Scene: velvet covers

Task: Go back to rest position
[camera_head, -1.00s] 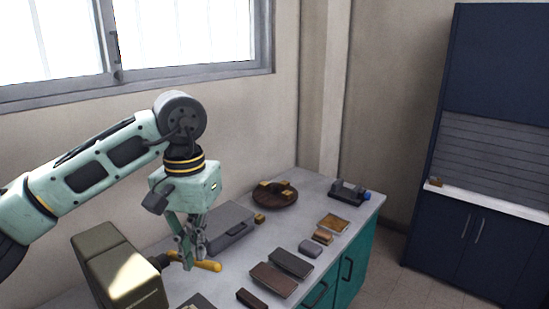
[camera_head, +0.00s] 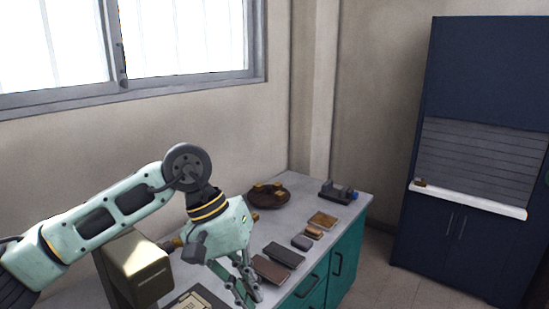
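My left arm comes in from the left, and its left gripper (camera_head: 249,297) points down over the front part of the counter (camera_head: 335,215). The finger linkages show near the bottom edge of the picture. I see nothing held between them, but how far apart the tips are is unclear. My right gripper is not in view.
An olive box-shaped device (camera_head: 140,268) stands at the left of the counter. A dark round tray (camera_head: 270,201) with yellowish pieces, a dark device (camera_head: 336,191), and several small flat blocks (camera_head: 284,256) lie on top. A blue cabinet (camera_head: 480,90) stands at right.

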